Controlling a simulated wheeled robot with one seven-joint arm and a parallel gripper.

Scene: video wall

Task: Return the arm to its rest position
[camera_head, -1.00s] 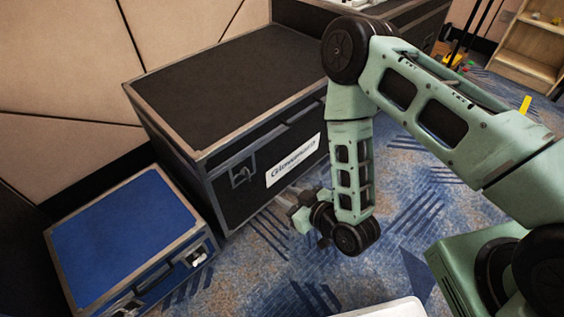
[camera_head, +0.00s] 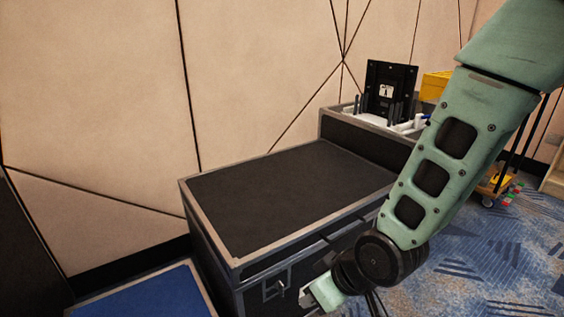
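My green arm reaches down from the upper right in the head view, its dark wrist joint low in the picture. My gripper (camera_head: 322,296) is at the bottom of the view, in front of the front face of the large black flight case (camera_head: 290,195). Only part of the gripper shows and its fingertips are unclear, so I cannot tell whether it is open or shut. I see no object held in it.
A blue case (camera_head: 150,297) stands low at the bottom left. Behind, a second case (camera_head: 350,135) bears a black panel (camera_head: 388,92) and a yellow bin (camera_head: 436,86). Patterned carpet (camera_head: 480,260) is open on the right. A panelled wall (camera_head: 100,110) closes the back.

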